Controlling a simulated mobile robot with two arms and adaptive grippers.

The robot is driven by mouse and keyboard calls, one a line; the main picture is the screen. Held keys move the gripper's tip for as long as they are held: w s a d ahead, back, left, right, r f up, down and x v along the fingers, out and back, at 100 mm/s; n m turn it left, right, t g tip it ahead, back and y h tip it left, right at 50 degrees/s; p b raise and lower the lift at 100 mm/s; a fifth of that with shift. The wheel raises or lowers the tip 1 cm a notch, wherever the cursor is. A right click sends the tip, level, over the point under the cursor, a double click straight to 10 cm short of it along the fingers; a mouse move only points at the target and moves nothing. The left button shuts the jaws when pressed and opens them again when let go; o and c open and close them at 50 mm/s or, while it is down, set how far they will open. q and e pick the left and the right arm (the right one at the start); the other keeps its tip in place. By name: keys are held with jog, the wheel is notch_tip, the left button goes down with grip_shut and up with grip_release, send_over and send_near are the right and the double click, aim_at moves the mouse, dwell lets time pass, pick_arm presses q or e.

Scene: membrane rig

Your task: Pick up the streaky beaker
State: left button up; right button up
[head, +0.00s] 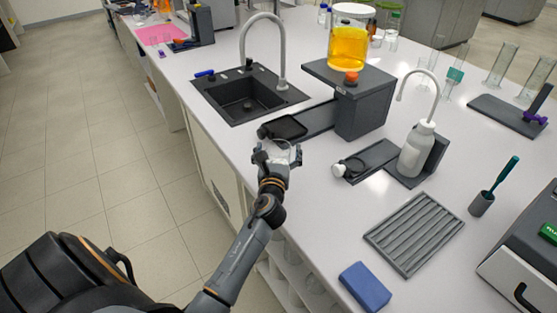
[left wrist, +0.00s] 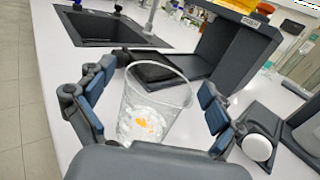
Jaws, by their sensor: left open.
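The streaky beaker (left wrist: 155,105) is a clear glass with whitish marks and an orange patch low inside it, seen in the left wrist view. It stands upright between the fingers of my left gripper (left wrist: 157,82), which is open, with a gap on each side of the glass. In the head view my left gripper (head: 278,152) is at the counter's front edge, just in front of a black tray. There the beaker is mostly hidden by the gripper. My right gripper is not in view.
The black tray (head: 283,127) and dark stand (head: 362,106) with an orange-filled vessel (head: 347,48) are behind. The sink (head: 246,97) is at the back left. A wash bottle (head: 416,150), grey ribbed rack (head: 414,234) and blue sponge (head: 365,287) are to the right.

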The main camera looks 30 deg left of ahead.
pick_arm(q)
jog(key=shift+w+a, duration=0.1)
jog(key=shift+w, duration=0.15)
jog(key=shift+s, duration=0.1)
jog(key=shift+c, duration=1.1)
jog(key=c, duration=1.5)
jog(key=shift+r, duration=0.15)
jog(key=shift+r+p, duration=0.6)
jog(key=shift+r, duration=0.55)
jog(key=shift+s+a+r+p, duration=0.2)
jog(key=shift+s+a+r, duration=0.65)
jog(key=shift+s+r, duration=1.1)
jog(key=shift+s+a+r+p, duration=0.2)
jog(key=shift+s+a+r, duration=0.65)
jog(key=shift+s+r, duration=1.05)
jog(key=shift+s+a+r+p, duration=0.2)
jog(key=shift+s+a+r, duration=0.9)
jog(key=shift+s, duration=1.45)
jog(key=shift+d+r, duration=0.25)
jog(key=shift+r, duration=0.05)
